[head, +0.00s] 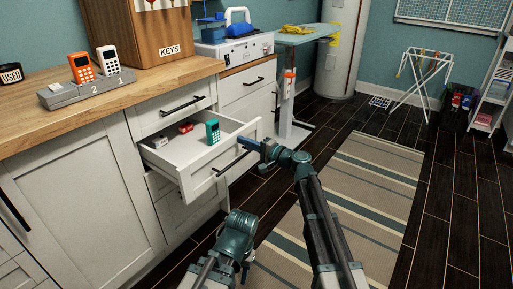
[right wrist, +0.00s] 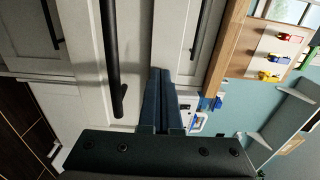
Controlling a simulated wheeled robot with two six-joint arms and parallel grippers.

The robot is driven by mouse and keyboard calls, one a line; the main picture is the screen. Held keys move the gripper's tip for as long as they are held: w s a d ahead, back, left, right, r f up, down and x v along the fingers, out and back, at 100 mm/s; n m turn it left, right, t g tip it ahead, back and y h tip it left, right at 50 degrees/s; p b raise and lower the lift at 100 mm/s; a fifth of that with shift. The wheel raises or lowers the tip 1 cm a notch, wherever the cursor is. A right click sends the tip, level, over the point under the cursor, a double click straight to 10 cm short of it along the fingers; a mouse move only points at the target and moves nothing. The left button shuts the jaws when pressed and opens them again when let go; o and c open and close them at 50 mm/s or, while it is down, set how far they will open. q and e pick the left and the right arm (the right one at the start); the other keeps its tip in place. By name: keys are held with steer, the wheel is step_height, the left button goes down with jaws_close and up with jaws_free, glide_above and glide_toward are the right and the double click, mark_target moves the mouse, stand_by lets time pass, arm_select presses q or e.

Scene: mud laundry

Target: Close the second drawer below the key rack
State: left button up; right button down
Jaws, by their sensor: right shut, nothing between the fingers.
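The second drawer (head: 213,170) below the key rack (head: 140,30) stands pulled out from the white cabinet. A green card reader (head: 212,131) and small red items (head: 186,128) lie inside it. Its black bar handle (head: 232,165) is on the front panel. My right gripper (head: 247,143) is shut and empty, at the far end of the drawer front near the handle. In the right wrist view, the shut fingers (right wrist: 162,98) point at the white front beside the black handle (right wrist: 112,60); I cannot tell whether they touch it.
The drawer above (head: 175,108) is shut. A wooden counter (head: 40,130) carries a grey stand (head: 88,92) with two card readers. An ironing board (head: 305,35) stands beyond the cabinet. A striped rug (head: 370,190) covers the floor at the right.

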steer(key=x, duration=2.4)
steer(key=shift+w, duration=0.1)
steer(key=shift+w+a, duration=0.1)
steer(key=shift+a, duration=0.05)
steer(key=shift+w+a, duration=0.1)
steer(key=shift+w, duration=0.05)
arm_select(q)
steer(key=shift+d, duration=0.35)
arm_select(e)
steer(key=v, duration=1.5)
